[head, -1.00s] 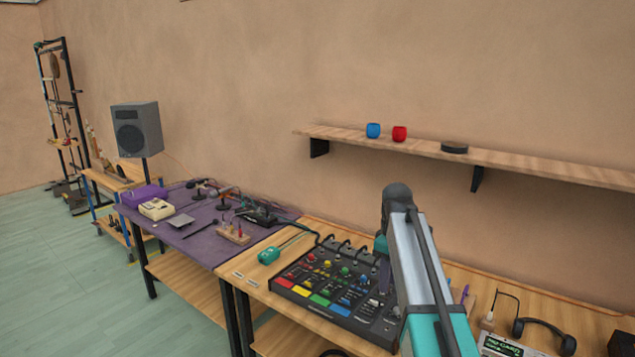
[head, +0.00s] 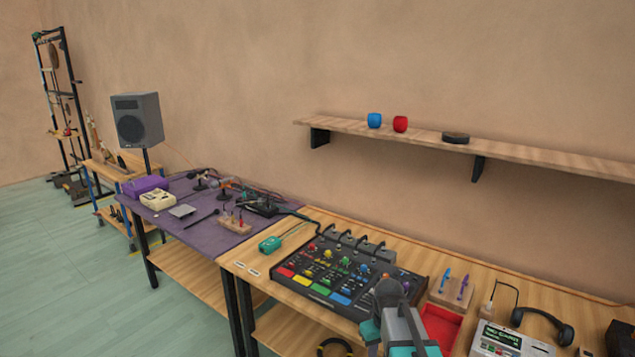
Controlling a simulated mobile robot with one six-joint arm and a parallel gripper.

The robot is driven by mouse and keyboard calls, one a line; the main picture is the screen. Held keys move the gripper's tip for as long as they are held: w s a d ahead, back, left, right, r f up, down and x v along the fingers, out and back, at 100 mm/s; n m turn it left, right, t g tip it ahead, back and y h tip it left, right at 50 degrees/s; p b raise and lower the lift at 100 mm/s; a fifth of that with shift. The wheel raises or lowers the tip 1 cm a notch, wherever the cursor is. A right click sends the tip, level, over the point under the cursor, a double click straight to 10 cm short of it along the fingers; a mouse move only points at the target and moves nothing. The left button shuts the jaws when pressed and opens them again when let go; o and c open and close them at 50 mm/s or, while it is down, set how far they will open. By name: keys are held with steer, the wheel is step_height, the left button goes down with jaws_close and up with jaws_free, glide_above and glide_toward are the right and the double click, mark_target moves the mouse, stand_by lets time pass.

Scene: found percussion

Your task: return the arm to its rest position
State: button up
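My arm (head: 400,325) shows at the bottom of the head view, low in front of the bench's near edge. Its grey rounded joint and teal parts cover the lower right corner of the mixer (head: 340,272). My gripper's fingers are not visible in this view, so I cannot see whether it holds anything.
Floor (head: 80,290) at left is clear.

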steer(key=s+a+f+m+g+b, duration=0.1)
steer(key=s+f+b, duration=0.9)
steer(key=s+f, duration=2.5)
step_height(320, 180, down, 4)
steer(key=m+g, duration=0.2)
steer(key=g, duration=0.2)
steer(key=shift+s+r+m+g, duration=0.2)
steer(key=shift+s+m+g, duration=0.1)
